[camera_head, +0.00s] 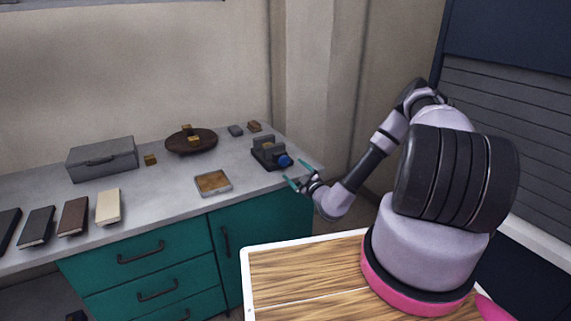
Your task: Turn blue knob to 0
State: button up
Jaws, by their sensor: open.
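The blue knob (284,160) is on the front right side of a small dark device (267,151) on the grey counter, near its right end. The knob's marks and its setting are too small to read. My gripper (299,174) is open, with two teal fingers spread apart. It is just in front of and slightly right of the knob, at the counter's edge. The fingers appear apart from the knob, with nothing between them.
On the counter (150,215) are a shallow tan tray (213,182), a dark round dish (191,141) with small gold cubes, a grey box (103,159) and several books (73,216). Two small blocks (254,126) lie behind the device. Teal drawers (150,270) are below.

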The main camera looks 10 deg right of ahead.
aim_at(285, 162)
jog(key=x, duration=0.7)
jog(key=shift+w, duration=0.25)
jog(key=c, duration=1.4)
jog(key=shift+o, duration=0.2)
